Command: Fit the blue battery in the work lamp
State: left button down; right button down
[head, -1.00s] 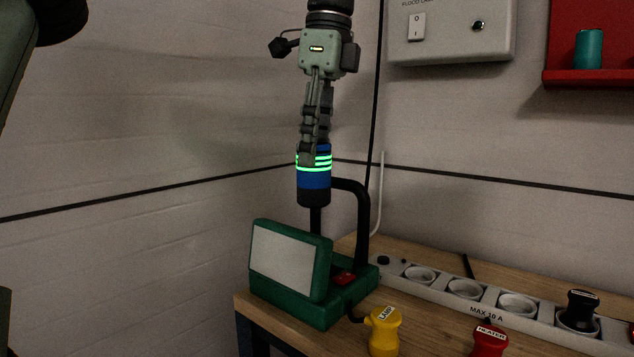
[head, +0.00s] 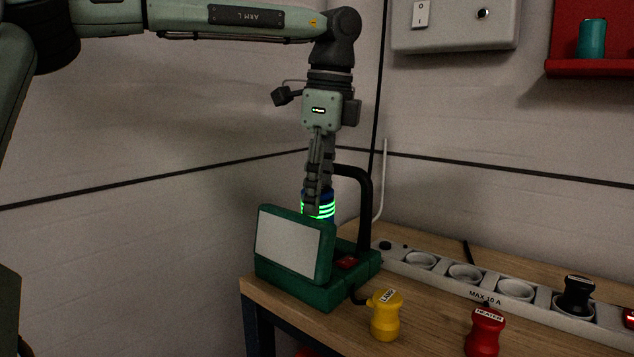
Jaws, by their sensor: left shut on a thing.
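The work lamp (head: 290,245) is green with a pale rectangular panel, a red switch and a black handle. It stands on the left end of the wooden bench. The blue battery (head: 330,220) has glowing green bands and is upright behind the lamp's panel. My left gripper (head: 319,205) points down and is shut on the battery's upper part. The panel hides the battery's lower end, so I cannot tell whether it is seated in the lamp. My right gripper is not in view.
A yellow LAMP plug (head: 385,315) and a red HEATER plug (head: 485,331) stand on the bench (head: 430,325). A power strip (head: 490,290) runs behind them with a black plug (head: 578,294) in it. A switch box (head: 455,22) and a red shelf (head: 590,69) with a teal cylinder (head: 592,38) are on the wall.

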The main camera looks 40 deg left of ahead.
aim_at(320, 213)
pick_arm(q)
jog(key=f, duration=0.1)
jog(key=s+f, duration=0.1)
jog(key=f, duration=0.1)
jog(key=shift+d+f+g, duration=0.15)
jog(key=shift+f+g, duration=0.1)
jog(key=shift+g, duration=0.05)
jog(key=shift+f, duration=0.15)
jog(key=shift+w+f, duration=0.5)
jog(key=shift+w, duration=0.25)
jog(key=shift+s+r, duration=0.2)
jog(key=shift+r, duration=0.25)
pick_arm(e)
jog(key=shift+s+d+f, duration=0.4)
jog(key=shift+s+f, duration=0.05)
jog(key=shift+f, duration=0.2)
pick_arm(q)
jog(key=shift+w+r, duration=0.1)
jog(key=shift+r, duration=0.1)
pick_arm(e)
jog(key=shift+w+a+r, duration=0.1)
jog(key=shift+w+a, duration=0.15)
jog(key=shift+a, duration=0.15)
pick_arm(q)
jog(key=shift+b, duration=0.35)
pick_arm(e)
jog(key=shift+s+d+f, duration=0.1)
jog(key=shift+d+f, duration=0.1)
